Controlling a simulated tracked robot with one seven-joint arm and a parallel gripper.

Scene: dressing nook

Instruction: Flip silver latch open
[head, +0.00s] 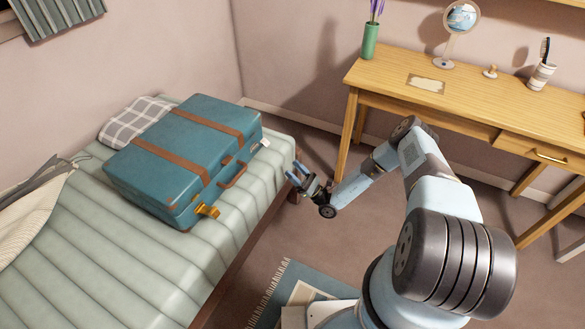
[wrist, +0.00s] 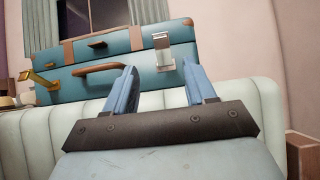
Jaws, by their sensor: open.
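A teal suitcase (head: 168,168) with brown straps lies closed on the bed. Its silver latch (wrist: 163,52) is on the front, right of the brown handle (wrist: 99,68), its plate upright across the lid seam. In the head view, the silver latch (head: 264,143) is small and pale at the suitcase's far right corner. A gold latch (wrist: 40,80) at the left of the front juts outward. My gripper (head: 298,172) is beside the bed, facing the suitcase front. In the wrist view, its blue fingers (wrist: 162,88) are spread and empty, below the silver latch and apart from it.
The padded green bed (head: 95,270) runs under the suitcase, its edge below my gripper. A checked pillow (head: 134,122) is behind the suitcase. Floor between bed and desk is open.

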